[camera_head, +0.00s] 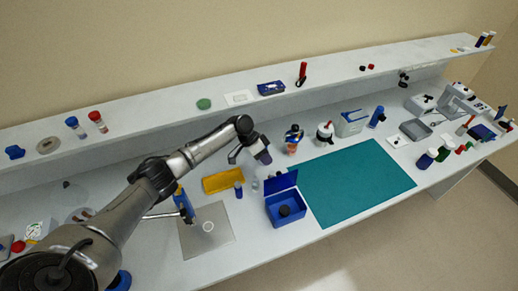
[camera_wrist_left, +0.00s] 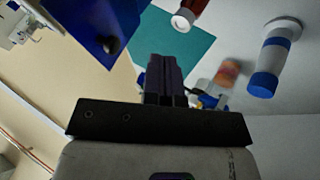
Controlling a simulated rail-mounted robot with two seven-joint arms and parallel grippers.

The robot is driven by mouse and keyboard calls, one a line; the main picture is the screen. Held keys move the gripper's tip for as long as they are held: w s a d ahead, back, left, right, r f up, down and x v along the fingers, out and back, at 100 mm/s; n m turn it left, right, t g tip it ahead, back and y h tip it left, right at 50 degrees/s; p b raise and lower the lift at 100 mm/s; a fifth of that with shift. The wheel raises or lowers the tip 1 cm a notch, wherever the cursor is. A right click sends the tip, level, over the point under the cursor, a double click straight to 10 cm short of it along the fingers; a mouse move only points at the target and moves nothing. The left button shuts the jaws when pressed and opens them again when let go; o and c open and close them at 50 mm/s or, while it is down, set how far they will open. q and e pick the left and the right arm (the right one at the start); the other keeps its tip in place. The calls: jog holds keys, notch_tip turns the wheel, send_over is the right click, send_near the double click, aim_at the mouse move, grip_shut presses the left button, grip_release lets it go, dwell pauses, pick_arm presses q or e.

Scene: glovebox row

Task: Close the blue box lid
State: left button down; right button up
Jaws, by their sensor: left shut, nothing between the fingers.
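The blue box (camera_head: 287,222) stands on the bench left of the teal mat, with its lid (camera_head: 281,182) raised along the back edge. A dark round object (camera_head: 285,211) sits inside the box. My left gripper (camera_head: 263,157) is shut and empty, above the bench behind the lid and apart from it. In the left wrist view the shut fingers (camera_wrist_left: 164,75) point toward the scene, and part of the blue box (camera_wrist_left: 88,22) shows at the upper left. I cannot tell its lid apart there. My right gripper is not in view.
The teal mat (camera_head: 355,183) is clear, right of the box. A yellow tray (camera_head: 223,180), a small blue bottle (camera_head: 239,189) and a grey plate (camera_head: 207,235) lie left of the box. An amber bottle (camera_head: 293,140) and a white bottle (camera_head: 325,132) stand behind the mat.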

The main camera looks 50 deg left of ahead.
aim_at(279, 181)
pick_arm(q)
jog(key=shift+s+d+p, duration=0.3)
jog(key=shift+d+p, duration=0.15)
jog(key=shift+d, duration=0.6)
jog(key=shift+s+d+p, duration=0.25)
jog(key=shift+d+p, duration=0.15)
jog(key=shift+d, duration=0.6)
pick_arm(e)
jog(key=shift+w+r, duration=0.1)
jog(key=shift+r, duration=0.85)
